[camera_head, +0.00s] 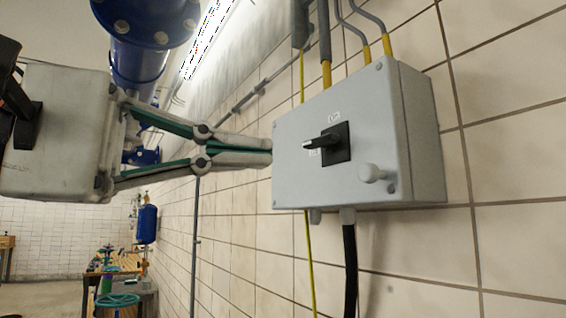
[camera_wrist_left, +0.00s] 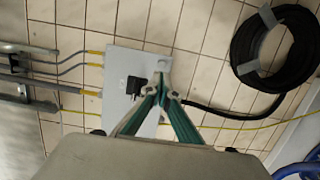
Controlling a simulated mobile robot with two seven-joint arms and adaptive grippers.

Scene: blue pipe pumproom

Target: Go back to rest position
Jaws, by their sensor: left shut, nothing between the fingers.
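My left gripper (camera_head: 270,151) comes in from the left in the head view, its fingers closed together and empty. Its tips are at the left edge of a grey switch box (camera_head: 290,180) on the tiled wall; I cannot tell whether they touch it. The box has a black rotary switch (camera_head: 336,143) and a light round knob (camera_head: 372,173) on its front. In the left wrist view the closed fingertips (camera_wrist_left: 162,82) appear in front of the box (camera_wrist_left: 120,75), with the black switch (camera_wrist_left: 134,87) to their left. My right gripper is not in view.
Conduits with yellow ends (camera_head: 326,74) enter the box from above, and a black cable (camera_head: 350,260) leaves below. A black coiled hose (camera_wrist_left: 275,48) hangs on the wall. Blue pipes (camera_head: 140,60) are behind my left gripper. A wooden table (camera_head: 118,263) stands far back.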

